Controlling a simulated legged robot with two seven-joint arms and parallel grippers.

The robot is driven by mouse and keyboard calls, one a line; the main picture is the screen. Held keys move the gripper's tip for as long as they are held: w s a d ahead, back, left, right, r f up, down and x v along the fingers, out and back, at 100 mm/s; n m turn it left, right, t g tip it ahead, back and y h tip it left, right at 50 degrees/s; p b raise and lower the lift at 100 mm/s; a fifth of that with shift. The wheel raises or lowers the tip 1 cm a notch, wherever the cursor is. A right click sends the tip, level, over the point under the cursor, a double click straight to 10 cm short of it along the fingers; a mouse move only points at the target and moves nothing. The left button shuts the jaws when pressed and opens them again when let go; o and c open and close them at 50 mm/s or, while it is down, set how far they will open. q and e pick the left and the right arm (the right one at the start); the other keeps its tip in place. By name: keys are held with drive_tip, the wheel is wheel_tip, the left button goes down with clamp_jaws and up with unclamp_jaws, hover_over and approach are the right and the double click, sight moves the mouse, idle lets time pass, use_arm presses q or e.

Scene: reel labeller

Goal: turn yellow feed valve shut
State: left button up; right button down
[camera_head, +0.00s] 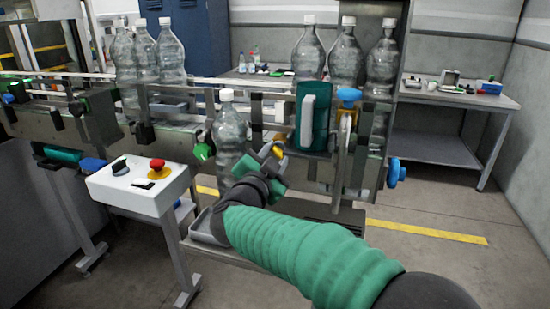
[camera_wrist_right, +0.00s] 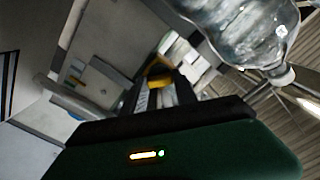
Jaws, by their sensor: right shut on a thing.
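My right gripper (camera_head: 272,157) reaches in from the lower right, in front of the labelling machine. It is shut on the yellow feed valve (camera_head: 278,152), of which only a small yellow part shows at the fingertips. The right wrist view also shows a yellow piece of the valve (camera_wrist_right: 158,82) between the dark fingers. The fingers hide most of the valve, so its angle cannot be told. My left gripper is not in view.
A clear bottle (camera_head: 230,132) stands just left of my right gripper; a bottle also looms in the right wrist view (camera_wrist_right: 245,30). A control box (camera_head: 145,185) with a red button is at the left. A blue knob (camera_head: 396,173) sticks out at the right.

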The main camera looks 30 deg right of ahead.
drive_tip(key=m, duration=0.1)
drive_tip(key=m+b, duration=0.1)
drive_tip(key=m, duration=0.1)
drive_tip(key=m+b, duration=0.1)
drive_tip(key=shift+f+m, duration=0.3)
drive_tip(key=m+b, duration=0.2)
drive_tip(key=m, duration=0.2)
drive_tip(key=shift+b, duration=0.35)
drive_tip(key=shift+r+m+b, duration=0.15)
drive_tip(key=shift+m+b, duration=0.15)
drive_tip(key=shift+m, duration=0.4)
drive_tip(key=c, duration=1.4)
unclamp_jaws()
drive_tip(key=shift+w, duration=0.1)
drive_tip(key=o, duration=0.4)
drive_tip(key=shift+w, duration=0.15)
drive_tip(key=shift+o, duration=0.2)
